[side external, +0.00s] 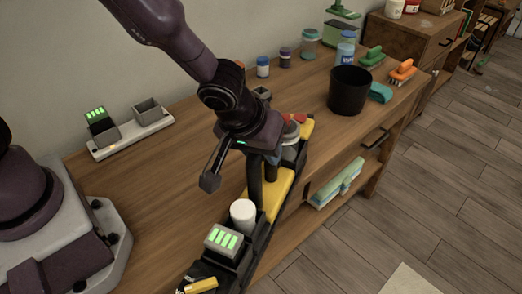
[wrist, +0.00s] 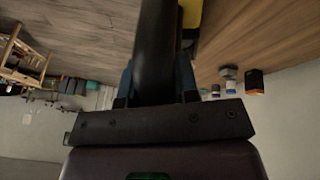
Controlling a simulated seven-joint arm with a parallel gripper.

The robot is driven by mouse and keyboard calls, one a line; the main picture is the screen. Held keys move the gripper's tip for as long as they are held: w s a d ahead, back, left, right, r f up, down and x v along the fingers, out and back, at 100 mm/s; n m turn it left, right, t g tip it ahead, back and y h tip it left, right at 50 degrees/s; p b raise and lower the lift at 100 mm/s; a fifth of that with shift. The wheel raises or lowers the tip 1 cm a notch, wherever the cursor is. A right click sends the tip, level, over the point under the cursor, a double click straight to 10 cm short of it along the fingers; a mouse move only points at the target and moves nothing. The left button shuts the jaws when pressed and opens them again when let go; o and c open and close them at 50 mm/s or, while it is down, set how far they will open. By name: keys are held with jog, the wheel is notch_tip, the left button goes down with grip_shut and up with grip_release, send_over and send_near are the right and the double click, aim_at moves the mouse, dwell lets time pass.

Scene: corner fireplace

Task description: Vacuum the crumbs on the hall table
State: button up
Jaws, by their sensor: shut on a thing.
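A yellow and black handheld vacuum (side external: 280,190) lies along the front edge of the wooden hall table (side external: 150,185). A block with green lit bars (side external: 223,238) and a white cylinder (side external: 243,214) sit at its near end. My gripper (side external: 268,162) is above the vacuum, shut on its dark handle. In the wrist view, the black handle (wrist: 157,40) runs between the blue fingers of my gripper (wrist: 156,85), with a bit of yellow body beyond. I cannot make out any crumbs on the table. My arm hides part of the vacuum and tabletop.
A white dock (side external: 130,141) with a green-lit battery (side external: 98,121) stands at the back left. A black bin (side external: 348,92), green brush (side external: 372,57), orange brush (side external: 402,71), teal cloth (side external: 380,92) and several jars are at the far end. The left-middle tabletop is clear.

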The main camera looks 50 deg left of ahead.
jog(key=shift+w+a+r, duration=0.1)
jog(key=shift+w+a, duration=0.1)
jog(key=shift+w, duration=0.4)
jog(key=shift+s+d, duration=0.65)
jog(key=shift+s, duration=0.9)
jog(key=shift+s+d, duration=0.7)
jog(key=shift+s, duration=0.8)
jog(key=shift+s+d, duration=0.65)
jog(key=shift+s, duration=0.9)
notch_tip(320, 180, up, 6)
jog(key=shift+r, duration=0.4)
jog(key=shift+w+a, duration=0.1)
jog(key=shift+w, duration=0.05)
dwell(0.7)
